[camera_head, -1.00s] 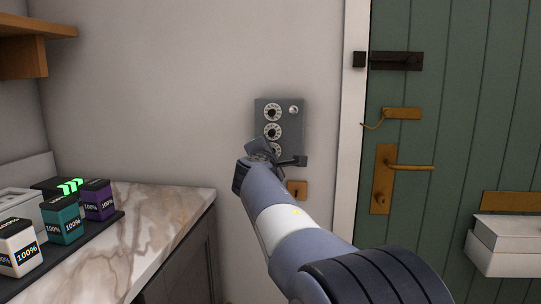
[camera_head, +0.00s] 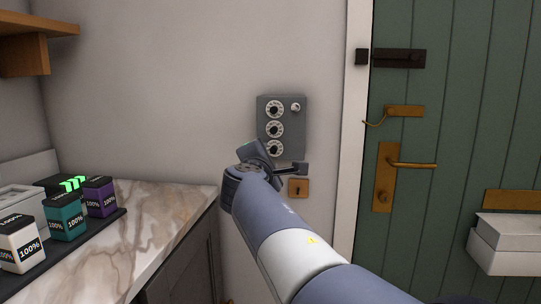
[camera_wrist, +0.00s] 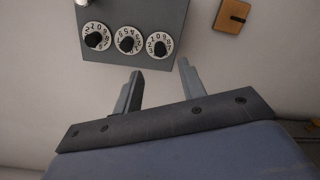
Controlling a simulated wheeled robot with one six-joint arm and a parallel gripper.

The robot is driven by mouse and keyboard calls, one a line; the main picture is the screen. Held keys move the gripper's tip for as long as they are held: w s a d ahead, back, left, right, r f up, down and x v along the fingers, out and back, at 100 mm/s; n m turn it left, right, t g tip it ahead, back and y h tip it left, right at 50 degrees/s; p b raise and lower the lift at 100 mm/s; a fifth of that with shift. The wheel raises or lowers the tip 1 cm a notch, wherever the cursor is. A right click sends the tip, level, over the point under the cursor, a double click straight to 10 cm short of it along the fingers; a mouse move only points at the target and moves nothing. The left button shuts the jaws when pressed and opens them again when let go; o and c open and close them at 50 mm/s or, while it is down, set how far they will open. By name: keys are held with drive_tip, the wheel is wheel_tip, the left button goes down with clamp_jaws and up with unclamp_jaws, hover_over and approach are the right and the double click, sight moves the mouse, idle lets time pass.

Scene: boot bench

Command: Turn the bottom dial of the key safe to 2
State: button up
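The key safe is a grey box (camera_head: 294,124) on the wall with three white dials in a column. The bottom dial (camera_head: 274,149) has a dark knob and shows just above my gripper. In the wrist view the bottom dial (camera_wrist: 160,46) is the rightmost of the three, its digits small and its setting not clear. The middle dial (camera_wrist: 128,41) and top dial (camera_wrist: 96,36) lie to its left. My gripper (camera_wrist: 160,67) is open and empty, its two fingers apart. The bottom dial lies ahead of the gap, and the fingers appear clear of it.
A small silver knob (camera_head: 295,107) is at the safe's upper right. A brass plate with a keyhole (camera_head: 299,187) is below the safe. The green door (camera_head: 450,150) is to the right. A marble counter (camera_head: 165,215) with battery-like blocks (camera_head: 65,217) is at left.

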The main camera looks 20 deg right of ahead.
sight(273, 151)
drive_tip(key=shift+v, duration=1.55)
drive_tip(key=x, duration=1.1)
drive_tip(key=shift+s+a, duration=0.1)
drive_tip(key=shift+s, duration=0.05)
